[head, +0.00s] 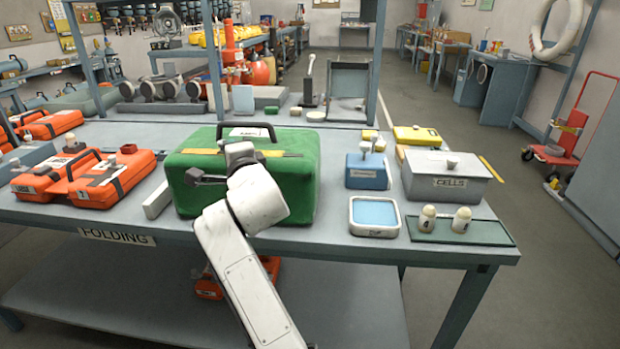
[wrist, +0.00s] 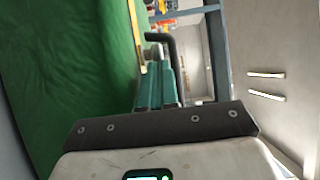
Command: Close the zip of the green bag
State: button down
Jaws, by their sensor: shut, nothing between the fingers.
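The green bag (head: 300,185) stands on the bench, with a yellow strip (head: 284,153) along its upper front and a dark carry handle (head: 247,126) on top. In the wrist view the bag's green side (wrist: 60,70) fills the left, with the yellow edge (wrist: 134,25) and dark handle (wrist: 172,45) beyond. My gripper (head: 192,176) is in front of the bag's upper left, below the strip. In the wrist view my gripper (wrist: 157,70) is shut and empty beside the bag's green side. A small grey knob shows near its tips. My arm hides part of the bag's front; the zip's state is unclear.
Orange cases (head: 115,180) stand left of the bag. To the right are a blue box (head: 367,172), a blue-topped tray (head: 374,215), a grey CELLS box (head: 445,178) and two small bottles on a green mat (head: 490,232). A bench upright (head: 213,70) rises behind the bag.

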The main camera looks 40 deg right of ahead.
aim_at(188, 157)
jog(key=w+a+b, duration=0.5)
jog(key=w+b, duration=0.1)
jog(key=w, duration=0.1)
jog(key=shift+a+f+b, duration=0.15)
jog(key=shift+a+b, duration=0.2)
jog(key=shift+a, duration=0.05)
jog(key=shift+w+a+b, duration=0.35)
jog(key=shift+w, duration=0.15)
